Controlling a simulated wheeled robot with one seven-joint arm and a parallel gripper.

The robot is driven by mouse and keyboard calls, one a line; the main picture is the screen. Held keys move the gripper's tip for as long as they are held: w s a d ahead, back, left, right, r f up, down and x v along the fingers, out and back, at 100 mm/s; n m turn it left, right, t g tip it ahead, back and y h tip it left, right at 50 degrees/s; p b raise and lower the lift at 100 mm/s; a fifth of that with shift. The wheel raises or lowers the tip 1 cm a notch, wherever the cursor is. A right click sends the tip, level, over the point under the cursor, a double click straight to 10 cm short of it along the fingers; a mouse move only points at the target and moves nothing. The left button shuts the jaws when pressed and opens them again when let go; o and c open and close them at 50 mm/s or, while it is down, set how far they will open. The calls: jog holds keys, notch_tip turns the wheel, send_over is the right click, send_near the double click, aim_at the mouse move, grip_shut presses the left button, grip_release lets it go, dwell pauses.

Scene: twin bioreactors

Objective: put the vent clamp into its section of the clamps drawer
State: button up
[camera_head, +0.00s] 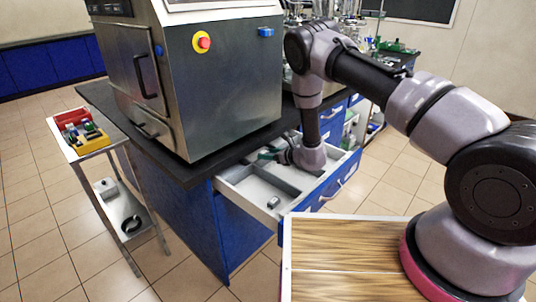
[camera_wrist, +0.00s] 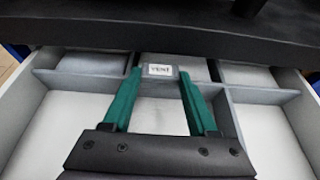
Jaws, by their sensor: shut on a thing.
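The vent clamp (camera_wrist: 161,71) is a small grey block with a white label reading "VENT". My gripper (camera_wrist: 160,74) is shut on it, one green fingertip on each side. In the wrist view the clamp is in front of the middle back compartment of the open clamps drawer (camera_wrist: 46,77); I cannot tell whether it touches the divider or the floor. In the head view my gripper (camera_head: 268,154) reaches into the back of the drawer (camera_head: 233,194), and the clamp is hidden there.
A small grey piece (camera_head: 273,202) lies in a front compartment. A steel cabinet (camera_head: 215,90) stands on the dark bench (camera_head: 110,98) beside the drawer. A steel cart (camera_head: 110,150) with a coloured tray stands left; a wood-topped surface (camera_head: 345,255) is in front.

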jog(key=shift+f, duration=0.45)
jog(key=o, duration=1.3)
